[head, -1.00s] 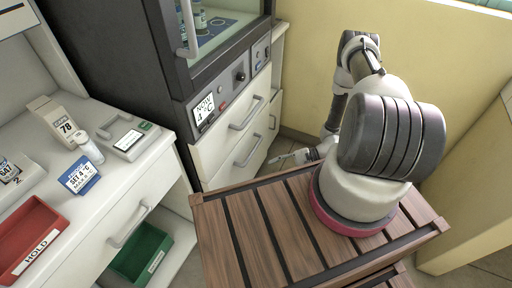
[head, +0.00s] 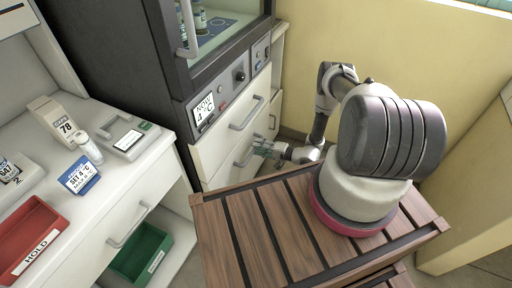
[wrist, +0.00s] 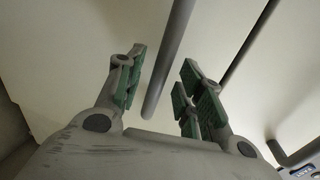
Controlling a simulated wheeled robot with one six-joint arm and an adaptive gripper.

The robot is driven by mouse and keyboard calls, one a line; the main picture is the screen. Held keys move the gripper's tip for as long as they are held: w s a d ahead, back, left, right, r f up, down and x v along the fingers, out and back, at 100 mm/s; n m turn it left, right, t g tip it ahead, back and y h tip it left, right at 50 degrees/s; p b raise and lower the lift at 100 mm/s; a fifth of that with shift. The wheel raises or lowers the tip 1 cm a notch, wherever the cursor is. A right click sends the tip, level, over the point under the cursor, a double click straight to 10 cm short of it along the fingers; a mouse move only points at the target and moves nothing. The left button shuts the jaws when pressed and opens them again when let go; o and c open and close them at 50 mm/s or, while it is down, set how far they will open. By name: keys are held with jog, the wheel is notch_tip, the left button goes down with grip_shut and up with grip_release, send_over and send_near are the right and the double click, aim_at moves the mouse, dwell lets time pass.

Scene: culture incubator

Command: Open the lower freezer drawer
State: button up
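The lower freezer drawer (head: 222,174) is a cream front low in the dark cabinet, and it looks shut. Its grey bar handle (head: 240,161) is partly hidden by my gripper (head: 262,148), which is at the drawer front. In the wrist view, my gripper (wrist: 163,82) is open, with green pads on its fingers. The handle bar (wrist: 170,60) shows between the two fingers, with gaps on both sides. I cannot tell how deep it sits between the pads.
The upper drawer handle (head: 246,113) is just above and also shows in the wrist view (wrist: 250,42). A slatted wooden top (head: 262,232) is under my arm. A white bench (head: 150,190) with a red tray (head: 38,225) stands left. A yellow wall (head: 430,60) is behind.

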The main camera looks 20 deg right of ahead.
jog(key=shift+x, duration=1)
grip_shut()
